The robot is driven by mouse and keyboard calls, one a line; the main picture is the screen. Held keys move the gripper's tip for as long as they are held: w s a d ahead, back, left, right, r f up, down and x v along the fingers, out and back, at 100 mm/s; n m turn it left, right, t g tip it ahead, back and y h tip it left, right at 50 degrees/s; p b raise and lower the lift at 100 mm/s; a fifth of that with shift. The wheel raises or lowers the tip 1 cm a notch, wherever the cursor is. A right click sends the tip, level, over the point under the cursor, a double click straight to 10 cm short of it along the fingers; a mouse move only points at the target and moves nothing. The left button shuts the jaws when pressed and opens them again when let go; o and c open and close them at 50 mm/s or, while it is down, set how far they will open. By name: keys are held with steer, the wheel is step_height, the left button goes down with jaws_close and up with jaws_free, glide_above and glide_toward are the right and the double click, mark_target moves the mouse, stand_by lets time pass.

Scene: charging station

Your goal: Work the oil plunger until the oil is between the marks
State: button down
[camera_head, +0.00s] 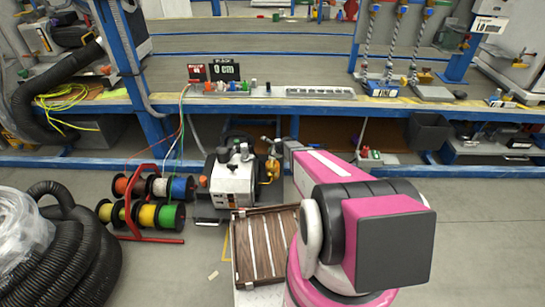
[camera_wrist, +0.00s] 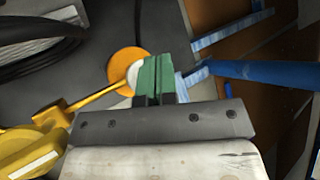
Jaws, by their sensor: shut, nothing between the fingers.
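A white and grey machine (camera_head: 232,183) stands on the floor under the bench in the head view. A small yellow-orange fitting (camera_head: 272,170) is at its right side. My gripper (camera_head: 268,143) is just above that fitting, at the end of my pink arm. In the wrist view the green fingertips (camera_wrist: 155,74) are together and empty. A round orange part with a pale centre (camera_wrist: 122,62) lies just left of and partly behind them. A yellow rod (camera_wrist: 88,103) runs from it to the lower left. I cannot tell which part is the plunger. No oil level or marks are readable.
A rack of coloured cable spools (camera_head: 147,200) stands left of the machine, with black hoses (camera_head: 70,255) farther left. A brown slatted crate (camera_head: 262,247) is in front. Grey floor at the right is clear.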

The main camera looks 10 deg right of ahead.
steer(key=shift+r, duration=0.15)
steer(key=shift+r, duration=2.35)
